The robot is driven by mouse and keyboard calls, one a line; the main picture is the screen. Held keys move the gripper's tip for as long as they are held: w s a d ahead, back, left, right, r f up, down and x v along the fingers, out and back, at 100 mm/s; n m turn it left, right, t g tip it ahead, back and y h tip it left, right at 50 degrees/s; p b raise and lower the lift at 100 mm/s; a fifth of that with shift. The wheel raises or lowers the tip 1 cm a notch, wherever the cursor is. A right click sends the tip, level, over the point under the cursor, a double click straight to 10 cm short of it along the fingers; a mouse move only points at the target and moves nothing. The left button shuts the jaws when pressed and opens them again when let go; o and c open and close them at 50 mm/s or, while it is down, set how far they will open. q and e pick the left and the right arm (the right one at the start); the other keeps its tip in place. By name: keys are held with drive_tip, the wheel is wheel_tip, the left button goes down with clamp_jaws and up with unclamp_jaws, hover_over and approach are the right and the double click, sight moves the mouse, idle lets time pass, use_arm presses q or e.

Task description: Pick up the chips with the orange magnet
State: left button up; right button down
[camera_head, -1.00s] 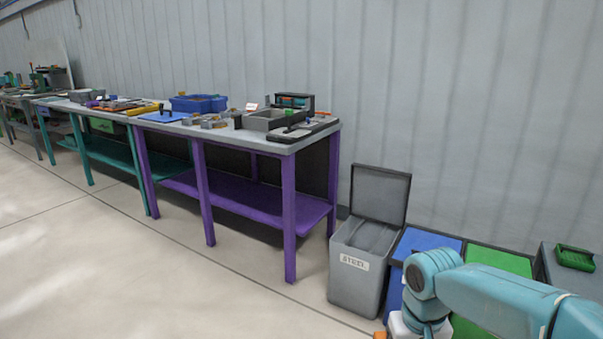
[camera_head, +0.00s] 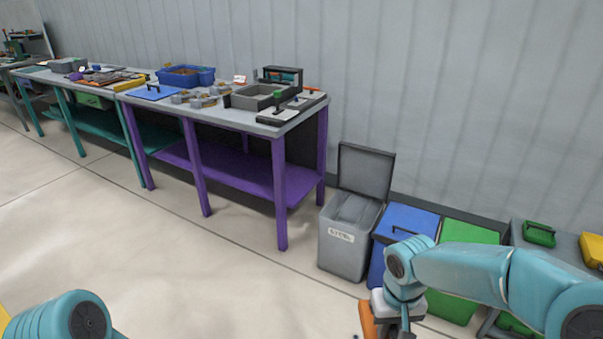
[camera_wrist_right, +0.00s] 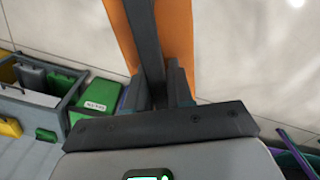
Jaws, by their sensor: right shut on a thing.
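The orange magnet (camera_head: 368,320) is partly in view below my right wrist in the head view, cut off by the bottom edge. It fills the top middle of the right wrist view (camera_wrist_right: 180,40), with a dark handle bar (camera_wrist_right: 145,40) along it. My right gripper (camera_wrist_right: 160,92) is shut on this handle. The magnet is held over the pale floor. Only a joint of my left arm shows at the lower left of the head view; its gripper is out of view. I cannot make out any chips.
A purple-legged workbench (camera_head: 245,118) with a grey tray (camera_head: 255,97) and blue crate (camera_head: 187,76) stands against the wall. A grey bin (camera_head: 345,240) with a raised lid stands right of it, beside blue (camera_head: 408,222) and green (camera_head: 468,233) bins. Open floor lies in front.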

drive_tip(key=r, duration=0.5)
drive_tip(key=shift+s, duration=0.2)
drive_tip(key=shift+w, duration=0.1)
drive_tip(key=shift+w, duration=0.2)
